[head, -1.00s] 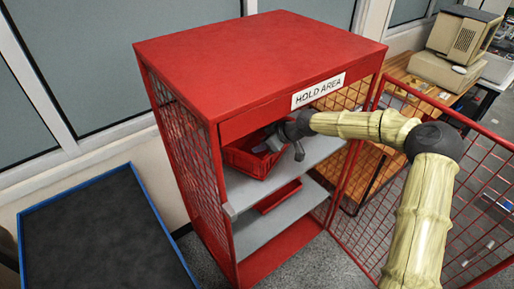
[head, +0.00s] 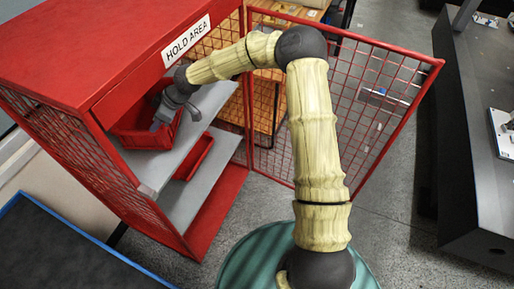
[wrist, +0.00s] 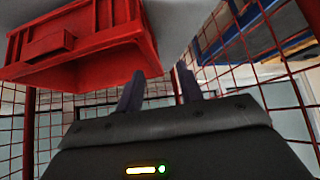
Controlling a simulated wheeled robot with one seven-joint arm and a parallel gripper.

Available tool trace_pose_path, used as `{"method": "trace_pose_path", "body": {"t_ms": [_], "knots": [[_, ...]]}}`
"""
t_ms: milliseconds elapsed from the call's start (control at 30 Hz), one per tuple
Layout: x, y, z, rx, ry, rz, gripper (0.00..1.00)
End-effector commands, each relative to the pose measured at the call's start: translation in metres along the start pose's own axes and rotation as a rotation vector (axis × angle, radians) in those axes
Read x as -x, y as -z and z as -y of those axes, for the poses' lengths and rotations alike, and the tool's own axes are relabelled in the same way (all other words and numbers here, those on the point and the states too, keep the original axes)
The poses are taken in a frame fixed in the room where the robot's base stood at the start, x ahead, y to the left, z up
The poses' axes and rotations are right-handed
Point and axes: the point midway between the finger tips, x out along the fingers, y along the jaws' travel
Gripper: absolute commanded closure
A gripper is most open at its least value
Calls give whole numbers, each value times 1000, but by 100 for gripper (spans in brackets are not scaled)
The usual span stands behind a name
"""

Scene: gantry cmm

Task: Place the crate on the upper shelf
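A red crate (head: 133,128) sits on the grey upper shelf (head: 168,160) of a red cabinet (head: 60,45) labelled HOLD AREA. It fills the upper left of the wrist view (wrist: 85,42). My gripper (head: 158,124) reaches into the cabinet at the crate's right front side. In the wrist view its two fingers (wrist: 160,90) stand apart with nothing between them, and the crate lies to their left. I cannot tell whether a finger touches the crate. The crate's far side is hidden by the cabinet and my gripper.
A second red crate (head: 194,156) is on the lower shelf (head: 190,195). The mesh door (head: 345,110) stands open on the right. A blue-edged dark surface (head: 60,255) is at lower left, and a dark bench (head: 475,150) at far right. Grey floor is clear between.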

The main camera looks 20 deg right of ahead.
Motion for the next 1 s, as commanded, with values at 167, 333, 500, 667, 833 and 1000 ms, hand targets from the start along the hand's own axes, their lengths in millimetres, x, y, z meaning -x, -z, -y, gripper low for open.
{"method": "trace_pose_path", "body": {"t_ms": [167, 333, 500, 667, 833, 1000], "knots": [[20, -41, 30, -79, -30, 175, 63], [60, -90, 52, -225, -112, 333, 63], [113, -133, 71, -416, -231, 438, 63], [169, -169, 95, -631, -361, 477, 63], [223, -201, 128, -885, -487, 455, 63], [250, -220, 155, -1065, -552, 408, 63]]}}
